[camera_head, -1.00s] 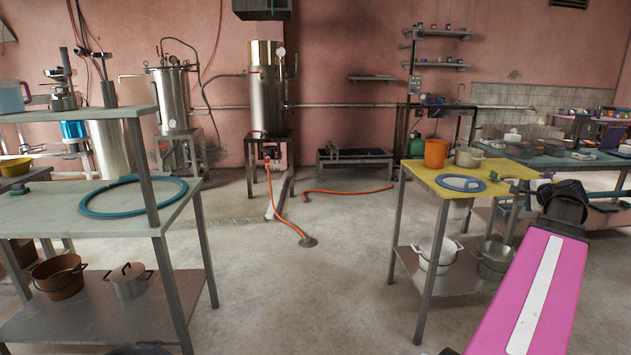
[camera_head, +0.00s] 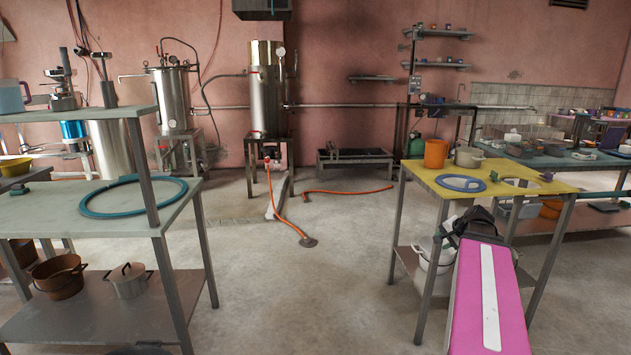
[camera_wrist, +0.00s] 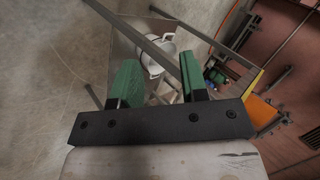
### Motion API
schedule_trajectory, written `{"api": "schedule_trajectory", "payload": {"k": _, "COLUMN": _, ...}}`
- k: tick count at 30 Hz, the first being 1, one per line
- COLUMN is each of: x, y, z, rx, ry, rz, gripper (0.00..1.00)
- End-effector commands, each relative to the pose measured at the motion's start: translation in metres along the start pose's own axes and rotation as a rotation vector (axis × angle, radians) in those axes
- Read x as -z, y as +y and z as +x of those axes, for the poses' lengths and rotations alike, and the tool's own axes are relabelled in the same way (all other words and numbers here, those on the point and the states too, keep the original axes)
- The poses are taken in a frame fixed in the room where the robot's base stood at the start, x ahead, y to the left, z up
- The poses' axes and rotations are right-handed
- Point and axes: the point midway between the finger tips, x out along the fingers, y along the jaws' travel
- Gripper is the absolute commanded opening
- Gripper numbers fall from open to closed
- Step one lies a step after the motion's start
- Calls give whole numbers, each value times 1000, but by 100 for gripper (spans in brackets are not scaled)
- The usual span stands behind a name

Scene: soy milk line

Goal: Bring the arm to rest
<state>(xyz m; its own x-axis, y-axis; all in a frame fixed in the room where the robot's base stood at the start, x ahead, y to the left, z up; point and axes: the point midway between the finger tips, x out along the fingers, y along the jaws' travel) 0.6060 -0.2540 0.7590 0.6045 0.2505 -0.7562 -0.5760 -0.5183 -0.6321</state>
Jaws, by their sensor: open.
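My arm, a pink link with a white stripe, shows at the lower right of the head view, in front of the yellow-topped table (camera_head: 531,185). The gripper's fingers are hidden or too small to make out there. In the wrist view my gripper (camera_wrist: 158,85) is open, with its two green fingers apart and nothing between them in its grasp. Beyond the fingers are table legs and a white pot (camera_wrist: 160,52) on the lower shelf.
An orange bucket (camera_head: 436,153), a pot (camera_head: 468,157) and a blue ring (camera_head: 460,183) are on the yellow top. A left table (camera_head: 100,222) holds a teal ring (camera_head: 95,208). An orange hose (camera_head: 285,218) lies on the floor.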

Motion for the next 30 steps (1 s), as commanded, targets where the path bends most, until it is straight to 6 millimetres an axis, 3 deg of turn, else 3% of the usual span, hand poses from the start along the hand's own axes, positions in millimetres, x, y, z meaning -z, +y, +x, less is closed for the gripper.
{"api": "schedule_trajectory", "payload": {"k": 1, "x": -25, "y": 0, "z": 16, "rx": -35, "ry": -36, "rz": -48, "gripper": 40}}
{"api": "schedule_trajectory", "payload": {"k": 9, "x": -132, "y": 11, "z": 77, "rx": -222, "ry": -197, "rz": -317, "gripper": 40}}
{"api": "schedule_trajectory", "payload": {"k": 18, "x": -243, "y": 37, "z": 115, "rx": -416, "ry": -369, "rz": -637, "gripper": 40}}
{"api": "schedule_trajectory", "payload": {"k": 24, "x": -292, "y": 53, "z": 124, "rx": -513, "ry": -450, "rz": -808, "gripper": 40}}
{"api": "schedule_trajectory", "payload": {"k": 27, "x": -305, "y": 58, "z": 126, "rx": -539, "ry": -471, "rz": -855, "gripper": 40}}
{"api": "schedule_trajectory", "payload": {"k": 30, "x": -305, "y": 58, "z": 126, "rx": -539, "ry": -471, "rz": -855, "gripper": 40}}
